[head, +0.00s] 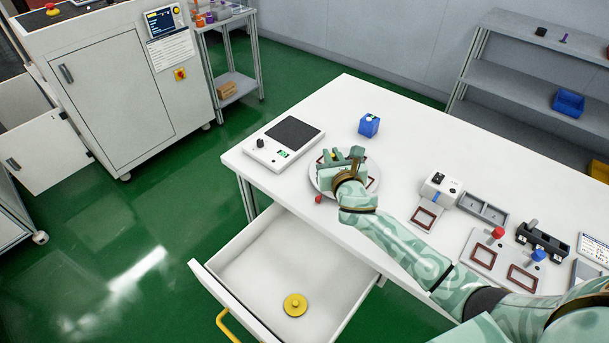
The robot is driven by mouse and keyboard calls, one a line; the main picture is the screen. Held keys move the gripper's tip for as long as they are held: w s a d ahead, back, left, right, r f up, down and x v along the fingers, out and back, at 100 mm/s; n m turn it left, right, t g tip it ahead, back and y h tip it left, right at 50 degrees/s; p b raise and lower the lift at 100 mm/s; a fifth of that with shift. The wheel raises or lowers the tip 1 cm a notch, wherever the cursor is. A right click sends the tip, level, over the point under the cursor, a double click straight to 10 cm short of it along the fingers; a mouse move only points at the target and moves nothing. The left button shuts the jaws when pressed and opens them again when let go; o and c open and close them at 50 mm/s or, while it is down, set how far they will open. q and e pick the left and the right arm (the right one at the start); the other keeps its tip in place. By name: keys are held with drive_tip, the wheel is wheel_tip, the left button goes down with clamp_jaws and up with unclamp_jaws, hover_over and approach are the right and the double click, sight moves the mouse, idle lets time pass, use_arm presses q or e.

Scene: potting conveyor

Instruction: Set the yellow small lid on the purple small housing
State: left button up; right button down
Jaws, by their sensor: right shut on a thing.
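A yellow round disc with a small knob (295,305), like a lid, lies in the open drawer; I cannot tell if it is the small lid. My right gripper (340,157) is over the round white plate (372,180) on the table. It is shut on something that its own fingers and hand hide. No purple housing can be made out on the table; it may be hidden by my gripper. My left gripper is not in view.
The open drawer (203,277) juts out from the table's front. A small red piece (318,198) lies near the plate. Fixtures (438,188) stand to the right.

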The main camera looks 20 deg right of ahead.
drive_tip(key=shift+d+f, duration=0.2)
drive_tip(key=shift+d, duration=0.2)
drive_tip(key=shift+r+t, duration=0.1)
drive_tip(key=shift+t, duration=0.2)
drive_tip(key=shift+a, duration=0.1)
drive_tip(key=shift+f+b, duration=1.8)
drive_tip(key=shift+f, duration=0.75)
drive_tip(key=shift+f, duration=0.35)
